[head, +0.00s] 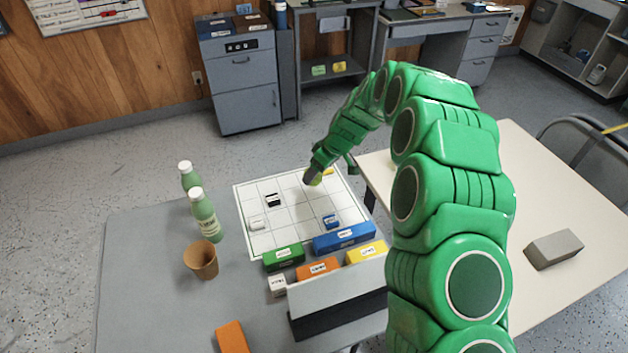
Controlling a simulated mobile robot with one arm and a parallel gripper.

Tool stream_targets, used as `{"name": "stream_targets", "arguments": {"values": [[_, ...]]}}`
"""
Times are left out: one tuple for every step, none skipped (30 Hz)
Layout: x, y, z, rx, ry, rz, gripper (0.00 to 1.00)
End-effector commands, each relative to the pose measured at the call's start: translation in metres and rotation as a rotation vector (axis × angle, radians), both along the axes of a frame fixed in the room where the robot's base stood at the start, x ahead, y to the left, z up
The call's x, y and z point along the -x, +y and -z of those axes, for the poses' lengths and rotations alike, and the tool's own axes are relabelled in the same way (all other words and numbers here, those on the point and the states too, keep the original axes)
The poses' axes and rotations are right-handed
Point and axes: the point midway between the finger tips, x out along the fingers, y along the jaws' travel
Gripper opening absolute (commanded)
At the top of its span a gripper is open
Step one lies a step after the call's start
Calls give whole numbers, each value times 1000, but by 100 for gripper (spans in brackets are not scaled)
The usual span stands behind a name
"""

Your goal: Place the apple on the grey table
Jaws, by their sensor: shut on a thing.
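Two green bottles (205,215) and a brown cup (201,260) stand left of the grid. Several coloured blocks (344,237) and a grey-black box (335,300) lie in front. A cream table (530,200) with a grey block (554,249) is at right. The grey table's left part is clear.

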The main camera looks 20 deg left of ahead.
Motion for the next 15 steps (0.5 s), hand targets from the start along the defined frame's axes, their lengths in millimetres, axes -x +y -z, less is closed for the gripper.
{"name": "stream_targets", "arguments": {"values": [[-2, 2, 7, 2, 2, 0, 25], [-4, 3, 9, 3, 3, -1, 25], [-6, 5, 12, 3, 3, -1, 25], [-7, 6, 14, 2, 3, 0, 25], [-9, 7, 15, 2, 3, 0, 25], [-10, 8, 17, 1, 1, 0, 25], [-12, 8, 18, 1, 1, 0, 25], [-12, 9, 19, 0, 1, 1, 25], [-13, 10, 20, 0, 1, 1, 25], [-14, 10, 20, 0, 1, 1, 25], [-14, 10, 21, 0, 1, 1, 25], [-14, 11, 21, 0, 1, 1, 25], [-15, 11, 22, 0, 1, 1, 25], [-15, 11, 23, 0, 1, 1, 25], [-16, 12, 24, 0, 1, 1, 25]]}}
